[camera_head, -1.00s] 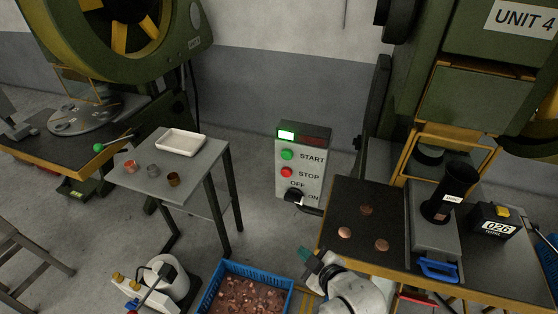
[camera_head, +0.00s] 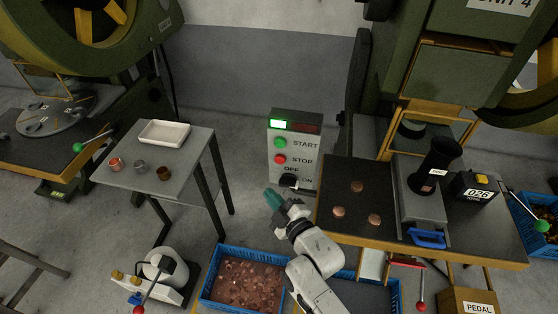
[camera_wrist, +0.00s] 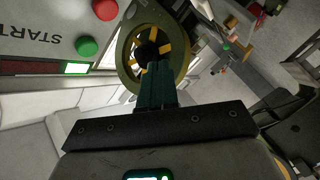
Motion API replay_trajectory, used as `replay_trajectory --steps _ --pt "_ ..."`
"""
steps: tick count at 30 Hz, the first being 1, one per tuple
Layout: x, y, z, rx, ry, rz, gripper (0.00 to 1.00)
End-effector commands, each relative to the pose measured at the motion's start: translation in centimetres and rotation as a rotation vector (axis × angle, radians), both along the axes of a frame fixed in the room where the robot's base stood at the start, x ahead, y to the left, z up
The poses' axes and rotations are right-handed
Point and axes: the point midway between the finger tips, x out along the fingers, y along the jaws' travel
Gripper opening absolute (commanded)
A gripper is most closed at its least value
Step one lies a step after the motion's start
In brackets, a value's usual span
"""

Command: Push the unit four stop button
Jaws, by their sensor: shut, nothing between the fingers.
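The control box (camera_head: 294,140) stands between the small table and the press labelled UNIT 4 (camera_head: 503,5), whose label is cut off at the top. Its red STOP button (camera_head: 280,159) is below the green START button (camera_head: 280,143) and above a black OFF/ON knob (camera_head: 289,181). The green lamp at its top is lit. My gripper (camera_head: 272,196), with teal fingers, is shut and empty, below and in front of the box, apart from the STOP button. In the wrist view the fingers (camera_wrist: 160,82) are together; the red button (camera_wrist: 105,9) is at the upper left edge.
The press's work table (camera_head: 335,226) with copper discs, a black cylinder (camera_head: 436,166) and a counter (camera_head: 474,187) is at right. The small grey table (camera_head: 130,175) with a white tray is at left. A blue crate (camera_head: 212,297) of copper pieces is below my gripper.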

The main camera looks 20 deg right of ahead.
Motion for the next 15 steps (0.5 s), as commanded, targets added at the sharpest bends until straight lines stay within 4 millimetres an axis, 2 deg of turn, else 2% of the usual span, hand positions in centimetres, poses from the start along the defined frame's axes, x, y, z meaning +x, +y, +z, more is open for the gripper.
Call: replay_trajectory --steps 15 --pt "2.8 -2.0 -0.6 0.003 -0.004 -0.003 0.00"
